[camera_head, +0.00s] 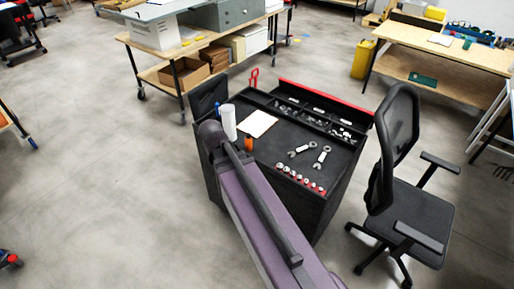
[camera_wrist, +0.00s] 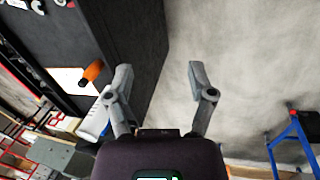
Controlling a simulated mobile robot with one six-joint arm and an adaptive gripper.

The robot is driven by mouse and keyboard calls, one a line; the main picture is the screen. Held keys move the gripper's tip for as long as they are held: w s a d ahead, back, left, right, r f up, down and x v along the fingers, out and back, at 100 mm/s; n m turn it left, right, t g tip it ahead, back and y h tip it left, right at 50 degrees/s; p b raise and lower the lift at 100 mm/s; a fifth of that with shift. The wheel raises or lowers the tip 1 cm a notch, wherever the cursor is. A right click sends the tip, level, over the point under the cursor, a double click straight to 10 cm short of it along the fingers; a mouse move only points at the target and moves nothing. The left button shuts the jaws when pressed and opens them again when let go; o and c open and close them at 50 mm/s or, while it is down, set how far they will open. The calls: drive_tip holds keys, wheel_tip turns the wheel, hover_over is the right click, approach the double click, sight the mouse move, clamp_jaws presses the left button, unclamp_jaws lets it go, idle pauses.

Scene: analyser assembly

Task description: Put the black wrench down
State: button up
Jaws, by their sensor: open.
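My gripper (camera_wrist: 159,72) is open and empty in the wrist view, its two grey fingers spread apart. It hangs over the edge of the black tool cart (camera_wrist: 135,35), with pale floor between and beyond the fingers. Two wrenches lie apart on the cart top in the head view, a left one (camera_head: 301,149) and a right one (camera_head: 321,157). Both look silvery there; I cannot pick out a black wrench. Parts of pale tools show at the wrist view's top left corner. In the head view my purple arm covers the cart's left front, and the fingers cannot be made out.
The cart top also holds an orange object (camera_head: 249,144), a white cylinder (camera_head: 229,122), a white sheet (camera_head: 257,123) and a row of red-ended sockets (camera_head: 301,179). Bins line its back. A black chair (camera_head: 410,205) stands close on the right.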

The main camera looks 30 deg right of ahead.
drive_tip(key=s+a+r+m+y+p, duration=0.2)
drive_tip(key=s+a+r+m+p, duration=0.1)
drive_tip(key=a, duration=0.4)
drive_tip(key=shift+s+r+y+p, duration=0.35)
drive_tip(key=shift+r+p, duration=0.45)
drive_tip(key=shift+r, duration=0.55)
drive_tip(key=shift+a, duration=0.1)
drive_tip(key=shift+c, duration=1)
